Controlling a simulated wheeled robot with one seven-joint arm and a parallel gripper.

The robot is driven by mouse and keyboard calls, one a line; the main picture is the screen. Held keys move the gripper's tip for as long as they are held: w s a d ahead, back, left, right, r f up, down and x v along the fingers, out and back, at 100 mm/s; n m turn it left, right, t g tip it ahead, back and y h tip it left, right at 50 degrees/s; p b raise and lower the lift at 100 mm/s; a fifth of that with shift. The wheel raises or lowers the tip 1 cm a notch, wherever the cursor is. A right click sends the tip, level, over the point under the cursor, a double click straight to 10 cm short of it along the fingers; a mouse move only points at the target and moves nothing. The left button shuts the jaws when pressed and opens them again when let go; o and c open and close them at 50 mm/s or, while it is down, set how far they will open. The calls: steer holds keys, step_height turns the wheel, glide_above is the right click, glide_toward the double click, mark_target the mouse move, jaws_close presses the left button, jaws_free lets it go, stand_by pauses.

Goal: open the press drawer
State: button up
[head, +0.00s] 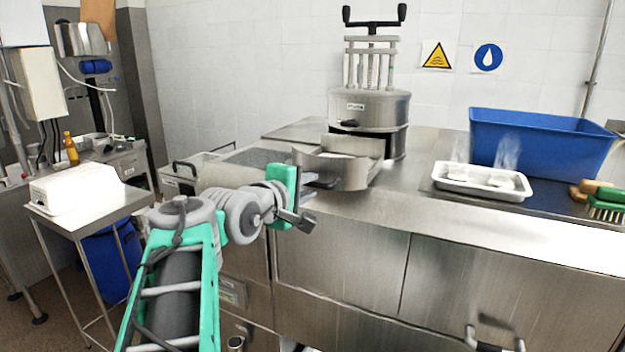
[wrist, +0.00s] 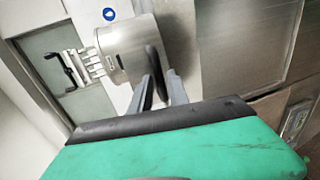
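The press (head: 368,108) is a steel cylinder with a black-handled crank on top, standing upright on the counter. Its curved steel drawer (head: 345,174) juts out of the lower front, pulled partly clear of the body. My gripper (head: 318,183) is at the drawer's dark handle, on the drawer's near left side. In the wrist view, the dark handle (wrist: 155,67) runs between the two grey fingers of my gripper (wrist: 160,85), which appear shut on it. The contact itself is partly hidden. The press also shows in the wrist view (wrist: 125,47).
A white tray (head: 482,182) and a blue bin (head: 535,145) stand on the counter to the right, beside brushes (head: 600,196). A small side table (head: 90,212) with a white device stands at left. The counter front (head: 340,270) lies below my arm.

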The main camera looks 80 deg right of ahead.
steer(key=x, duration=0.2)
steer(key=shift+d, duration=0.25)
jaws_close()
stand_by(1.2)
